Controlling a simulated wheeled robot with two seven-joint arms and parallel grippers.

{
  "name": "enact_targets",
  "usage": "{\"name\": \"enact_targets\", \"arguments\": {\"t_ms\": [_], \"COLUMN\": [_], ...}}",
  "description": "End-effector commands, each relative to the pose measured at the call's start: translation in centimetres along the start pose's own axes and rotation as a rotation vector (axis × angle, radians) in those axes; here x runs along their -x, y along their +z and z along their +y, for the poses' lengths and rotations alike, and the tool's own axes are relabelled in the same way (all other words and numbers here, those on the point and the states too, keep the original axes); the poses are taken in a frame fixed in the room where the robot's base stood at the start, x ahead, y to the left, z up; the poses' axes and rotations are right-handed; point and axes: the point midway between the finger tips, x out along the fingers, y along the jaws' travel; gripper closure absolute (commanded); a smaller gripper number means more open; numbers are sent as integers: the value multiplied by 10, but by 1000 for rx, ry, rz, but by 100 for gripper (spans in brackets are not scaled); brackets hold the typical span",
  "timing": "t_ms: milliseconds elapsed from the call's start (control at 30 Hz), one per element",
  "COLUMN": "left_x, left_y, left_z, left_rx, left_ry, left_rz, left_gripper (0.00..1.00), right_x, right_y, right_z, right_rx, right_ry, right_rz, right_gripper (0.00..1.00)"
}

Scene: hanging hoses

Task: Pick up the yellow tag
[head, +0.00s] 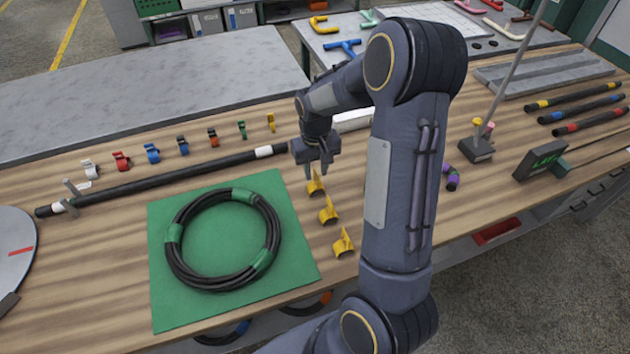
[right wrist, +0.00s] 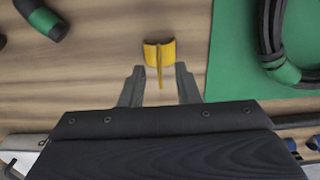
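Three yellow tags stand in a column on the wooden table, to the right of the green mat: a far one (head: 315,187), a middle one (head: 328,213) and a near one (head: 343,245). Each has a curved base and an upright fin. My right gripper (head: 316,172) points down at the far tag, its fingers open. In the right wrist view, the yellow tag (right wrist: 157,53) has its fin between the tips of my open right gripper (right wrist: 160,76), with gaps on both sides. I cannot tell whether the fingertips touch the base. My left gripper is not in view.
A coiled black hose (head: 177,272) with green bands lies on the green mat (head: 165,308). A long black hose (head: 180,175) and a row of coloured clips (head: 152,153) lie behind it. A small stand (head: 476,150) is at the right.

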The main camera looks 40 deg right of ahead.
Motion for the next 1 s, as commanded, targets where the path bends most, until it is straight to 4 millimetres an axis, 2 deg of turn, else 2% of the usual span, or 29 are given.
{"name": "enact_targets", "arguments": {"t_ms": [167,400,633,1000], "left_x": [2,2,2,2], "left_y": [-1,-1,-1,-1], "left_z": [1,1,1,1], "left_rx": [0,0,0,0], "left_ry": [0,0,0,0], "left_rz": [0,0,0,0], "left_gripper": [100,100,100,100], "right_x": [-19,-20,-20,-20], "right_y": [0,-1,-1,-1], "right_z": [0,0,0,0], "right_rx": [-1,-1,-1,-1], "right_ry": [0,0,0,0], "right_rz": [-1,2,2,2], "right_gripper": [71,71,100,100]}}
